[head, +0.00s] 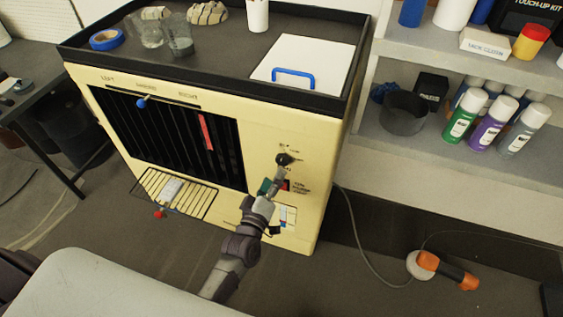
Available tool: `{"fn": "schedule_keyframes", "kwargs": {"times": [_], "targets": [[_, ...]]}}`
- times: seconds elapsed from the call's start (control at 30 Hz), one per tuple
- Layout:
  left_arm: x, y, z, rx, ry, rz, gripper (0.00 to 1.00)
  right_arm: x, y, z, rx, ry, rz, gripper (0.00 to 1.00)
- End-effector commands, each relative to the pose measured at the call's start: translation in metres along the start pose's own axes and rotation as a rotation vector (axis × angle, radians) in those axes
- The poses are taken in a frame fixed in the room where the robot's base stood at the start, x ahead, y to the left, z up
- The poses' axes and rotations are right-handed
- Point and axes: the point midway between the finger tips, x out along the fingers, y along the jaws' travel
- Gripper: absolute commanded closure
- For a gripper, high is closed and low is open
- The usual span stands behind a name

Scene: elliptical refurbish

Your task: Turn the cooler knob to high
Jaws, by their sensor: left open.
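The cooler (325,180) is a cream cabinet with a black slatted vent (170,135) on its front. Its black round knob (284,159) sits on the right of the front panel, with small marks around it that are too small to read. My left gripper (281,174) is open, just below the knob, reaching up toward it. Its fingertips are close to the knob, and I cannot tell whether they touch it. The gripper and wrist partly cover the panel below the knob, including a green and a red part. My right gripper is not in view.
A blue slider (142,102) and a lower grille (176,195) are on the cooler's front. On top are a white lid with a blue handle (293,75), blue tape (107,39) and cups. Shelves with spray cans (463,115) stand right. An orange-handled tool (445,268) lies on the floor.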

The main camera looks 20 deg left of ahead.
Motion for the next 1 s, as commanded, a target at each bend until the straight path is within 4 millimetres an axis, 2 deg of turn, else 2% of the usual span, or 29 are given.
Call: {"fn": "schedule_keyframes", "kwargs": {"times": [0.1,0.3,0.5,0.73,0.77,1.0], "targets": [[0.026,0.001,-0.001,0.001,0.001,0.001,0.32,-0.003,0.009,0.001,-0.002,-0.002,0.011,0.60],[0.053,0.000,0.000,0.001,0.000,0.000,0.32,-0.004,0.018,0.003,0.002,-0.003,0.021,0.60],[0.063,-0.001,0.000,0.002,-0.001,-0.001,0.32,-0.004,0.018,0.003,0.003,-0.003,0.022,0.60],[0.063,-0.001,0.000,0.001,0.000,-0.001,0.32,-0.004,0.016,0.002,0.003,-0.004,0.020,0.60],[0.063,-0.001,0.000,0.001,-0.001,-0.001,0.35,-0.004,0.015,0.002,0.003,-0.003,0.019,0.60],[0.063,-0.001,0.000,0.001,-0.001,-0.001,0.75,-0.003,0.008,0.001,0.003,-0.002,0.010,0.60]]}}
